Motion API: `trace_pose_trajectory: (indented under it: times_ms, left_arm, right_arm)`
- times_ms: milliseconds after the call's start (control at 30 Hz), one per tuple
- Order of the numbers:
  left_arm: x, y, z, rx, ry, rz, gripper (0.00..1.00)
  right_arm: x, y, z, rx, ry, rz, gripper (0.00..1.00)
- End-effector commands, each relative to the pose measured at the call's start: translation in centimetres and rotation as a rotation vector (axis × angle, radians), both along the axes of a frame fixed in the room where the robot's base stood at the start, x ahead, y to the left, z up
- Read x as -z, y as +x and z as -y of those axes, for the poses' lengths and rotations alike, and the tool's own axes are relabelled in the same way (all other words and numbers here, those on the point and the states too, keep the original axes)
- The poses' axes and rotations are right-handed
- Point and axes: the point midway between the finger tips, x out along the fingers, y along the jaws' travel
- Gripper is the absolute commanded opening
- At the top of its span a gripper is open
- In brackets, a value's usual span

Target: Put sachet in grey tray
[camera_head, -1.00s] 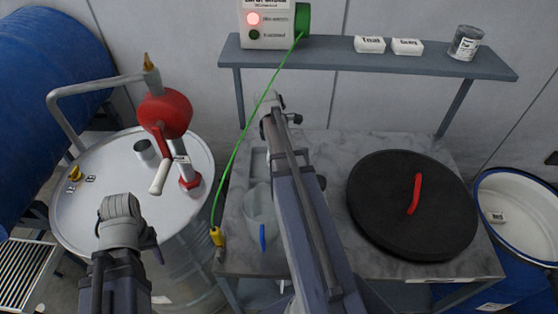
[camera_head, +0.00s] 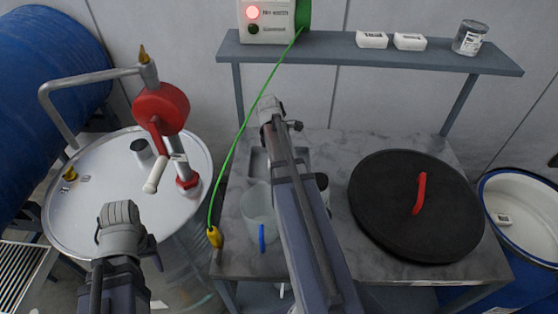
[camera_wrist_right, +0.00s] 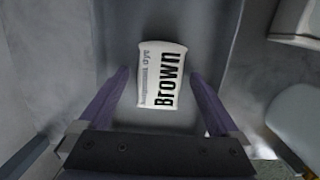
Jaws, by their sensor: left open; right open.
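A white sachet (camera_wrist_right: 162,75) marked "Brown" lies flat on the floor of the grey tray (camera_wrist_right: 205,25) in the right wrist view. The tray shows in part in the head view (camera_head: 257,162), mostly behind my right arm. My right gripper (camera_wrist_right: 160,78) is open, with one finger on each side of the sachet and a gap to both.
A clear jug (camera_head: 258,205) with a blue handle stands before the tray. A green cable (camera_head: 240,130) runs down to a yellow clip. A black lid (camera_head: 400,215) covers the table's right. Two white packets (camera_head: 372,39) and a can (camera_head: 469,38) stand on the shelf.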

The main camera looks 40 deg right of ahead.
Motion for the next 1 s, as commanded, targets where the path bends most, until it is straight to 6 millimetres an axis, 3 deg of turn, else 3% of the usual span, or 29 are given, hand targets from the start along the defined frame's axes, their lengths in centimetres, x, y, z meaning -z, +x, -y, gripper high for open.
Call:
trace_pose_trajectory:
  times_ms: [367,1000]
  left_arm:
    - [-0.6,0.0,0.0,0.0,0.0,0.0,0.52]
    - [-7.7,0.0,0.0,0.0,0.0,0.0,0.52]
  right_arm:
    - [-0.6,0.0,0.0,0.0,0.0,0.0,0.98]
    - [-7.7,0.7,-0.8,-0.001,0.0,0.0,0.98]
